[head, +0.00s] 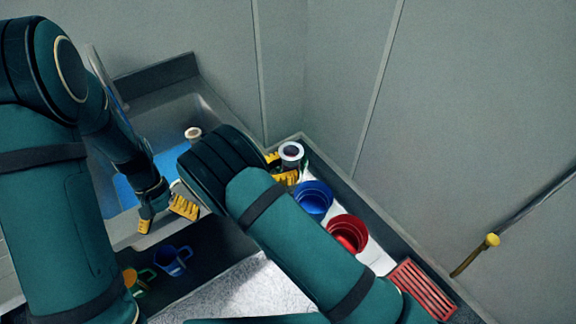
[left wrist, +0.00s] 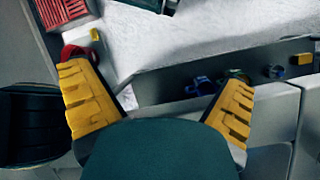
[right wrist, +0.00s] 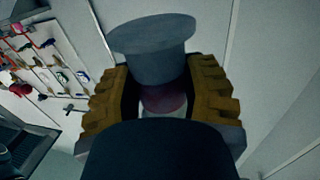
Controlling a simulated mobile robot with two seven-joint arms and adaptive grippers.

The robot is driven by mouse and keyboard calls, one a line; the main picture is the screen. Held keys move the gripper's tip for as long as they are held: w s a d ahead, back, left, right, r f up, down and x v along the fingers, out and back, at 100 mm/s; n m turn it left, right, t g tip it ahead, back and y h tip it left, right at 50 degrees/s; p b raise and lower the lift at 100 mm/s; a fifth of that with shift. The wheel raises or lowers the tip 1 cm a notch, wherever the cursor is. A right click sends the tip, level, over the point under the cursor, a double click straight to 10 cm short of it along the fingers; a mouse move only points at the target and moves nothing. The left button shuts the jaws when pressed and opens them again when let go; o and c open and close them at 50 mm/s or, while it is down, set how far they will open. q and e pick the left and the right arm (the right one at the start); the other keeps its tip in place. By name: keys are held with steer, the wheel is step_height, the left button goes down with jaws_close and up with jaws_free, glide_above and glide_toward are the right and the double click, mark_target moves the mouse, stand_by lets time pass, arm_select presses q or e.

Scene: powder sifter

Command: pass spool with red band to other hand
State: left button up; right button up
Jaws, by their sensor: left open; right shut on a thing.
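The spool (head: 291,150) is in my right gripper (head: 279,166), above the back of the counter; in the head view I see its pale round end with a dark hole. In the right wrist view the spool (right wrist: 155,48) has a wide grey flange, with a dark red band (right wrist: 163,98) below it. My left gripper (head: 164,216) is open and empty, lower and to the left, apart from the spool. The left wrist view shows nothing between its fingers (left wrist: 155,85).
A blue bowl (head: 314,198), a red bowl (head: 347,233) and a red rack (head: 423,290) line the counter at right. A blue mug (head: 172,261) and a green mug (head: 140,281) are at lower left. A pale round object (head: 193,133) is by the sink (head: 160,118).

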arm_select(q)
steer(key=s+d+f+n+g+h, duration=0.1)
steer(key=s+d+f+n+g, duration=0.3)
steer(key=s+f, duration=0.7)
steer(key=w+d+m+t, duration=0.3)
steer(key=w+d+t, duration=0.4)
steer(key=d+t, duration=0.3)
steer(key=shift+w+d+f+m, duration=0.3)
steer(key=shift+w+d, duration=0.05)
steer(key=shift+d, duration=0.25)
